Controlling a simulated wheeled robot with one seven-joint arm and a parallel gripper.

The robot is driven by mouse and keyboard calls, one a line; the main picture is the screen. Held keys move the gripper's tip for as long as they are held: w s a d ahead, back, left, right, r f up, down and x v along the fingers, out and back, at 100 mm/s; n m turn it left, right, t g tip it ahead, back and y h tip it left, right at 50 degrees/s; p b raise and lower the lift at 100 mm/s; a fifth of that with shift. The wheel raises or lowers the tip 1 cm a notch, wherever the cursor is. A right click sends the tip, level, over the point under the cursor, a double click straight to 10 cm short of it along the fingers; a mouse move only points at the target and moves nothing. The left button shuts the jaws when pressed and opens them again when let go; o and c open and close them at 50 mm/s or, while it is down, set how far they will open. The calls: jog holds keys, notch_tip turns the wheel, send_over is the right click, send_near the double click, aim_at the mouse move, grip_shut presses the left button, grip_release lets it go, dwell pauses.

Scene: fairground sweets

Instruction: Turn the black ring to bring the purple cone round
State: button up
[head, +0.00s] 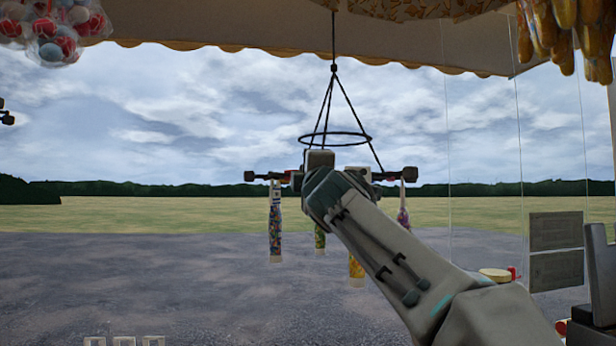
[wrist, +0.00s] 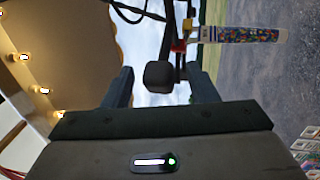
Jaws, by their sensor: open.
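A thin black ring (head: 350,133) hangs level on dark cords in the head view. Below it are dark arms with black knobs (head: 410,174) at their ends. A purple-pink cone bag (head: 403,217) hangs at the right, partly behind my arm. A multicoloured bag (head: 275,232) hangs at the left, and also shows in the wrist view (wrist: 248,35). A green bag (head: 320,238) and a yellow bag (head: 356,268) hang between. My gripper (wrist: 160,76) is open, with a black knob (wrist: 158,75) seen between its fingers. Contact cannot be told. My arm hides the middle of the hanger.
Bags of coloured balls (head: 68,32) hang at the upper left, and yellow items (head: 560,25) at the upper right. A counter edge with dark boards (head: 555,232) stands at the right. Open air surrounds the hanger at the left.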

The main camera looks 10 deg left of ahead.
jog(key=b+v, duration=0.3)
jog(key=v, duration=0.6)
dwell(0.5)
